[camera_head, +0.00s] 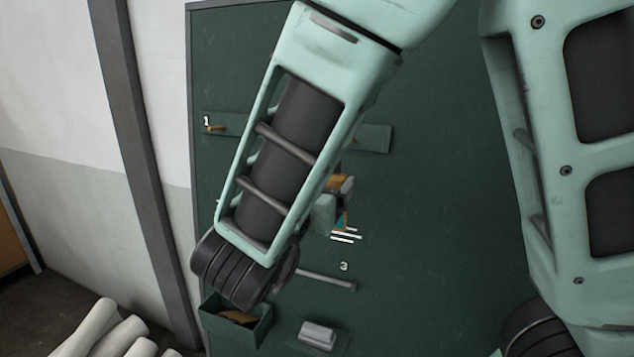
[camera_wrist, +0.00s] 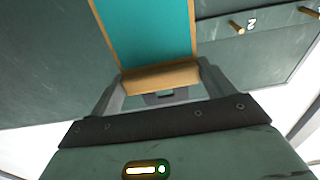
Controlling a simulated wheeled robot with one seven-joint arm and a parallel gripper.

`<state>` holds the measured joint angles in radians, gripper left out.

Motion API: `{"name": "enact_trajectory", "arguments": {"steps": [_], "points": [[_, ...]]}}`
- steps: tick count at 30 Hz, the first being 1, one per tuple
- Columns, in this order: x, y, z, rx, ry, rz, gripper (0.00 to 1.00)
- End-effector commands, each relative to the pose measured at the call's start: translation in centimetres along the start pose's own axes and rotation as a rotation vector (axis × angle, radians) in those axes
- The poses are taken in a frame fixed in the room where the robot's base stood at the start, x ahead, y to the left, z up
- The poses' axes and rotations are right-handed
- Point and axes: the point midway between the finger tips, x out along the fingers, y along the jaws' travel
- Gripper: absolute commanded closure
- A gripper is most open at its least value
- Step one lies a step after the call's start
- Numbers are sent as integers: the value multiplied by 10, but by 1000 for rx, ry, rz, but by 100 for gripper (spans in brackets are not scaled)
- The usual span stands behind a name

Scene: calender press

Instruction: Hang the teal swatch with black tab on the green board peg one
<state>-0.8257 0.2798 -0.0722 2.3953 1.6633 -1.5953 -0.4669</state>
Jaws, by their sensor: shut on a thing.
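The teal swatch (camera_wrist: 146,32) fills the top middle of the wrist view, with tan edges and a tan bar (camera_wrist: 160,78) at its near end. My gripper (camera_wrist: 160,84) is shut on this bar. I cannot make out the black tab for certain. In the head view my gripper (camera_head: 342,190) is mostly behind my arm, and only a sliver of the teal swatch (camera_head: 341,222) shows. The green board (camera_head: 450,200) stands behind. Peg one (camera_head: 215,128), beside the label "1", is bare at the board's upper left, away from my gripper.
The wrist view shows a peg (camera_wrist: 237,27) beside a "2". Low on the board are a grey rod (camera_head: 325,280) near a "3", a green bin (camera_head: 262,328) holding something brown, and a pale block (camera_head: 318,333). White rolls (camera_head: 105,335) lie lower left. A dark post (camera_head: 145,150) stands left of the board.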

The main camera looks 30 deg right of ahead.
Motion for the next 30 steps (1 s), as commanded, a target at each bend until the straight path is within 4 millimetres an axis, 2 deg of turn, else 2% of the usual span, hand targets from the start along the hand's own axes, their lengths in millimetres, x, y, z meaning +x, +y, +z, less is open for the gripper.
{"name": "enact_trajectory", "arguments": {"steps": [8,30], "points": [[-3,0,-1,0,0,-1,42],[-30,0,-6,0,0,0,42]]}}
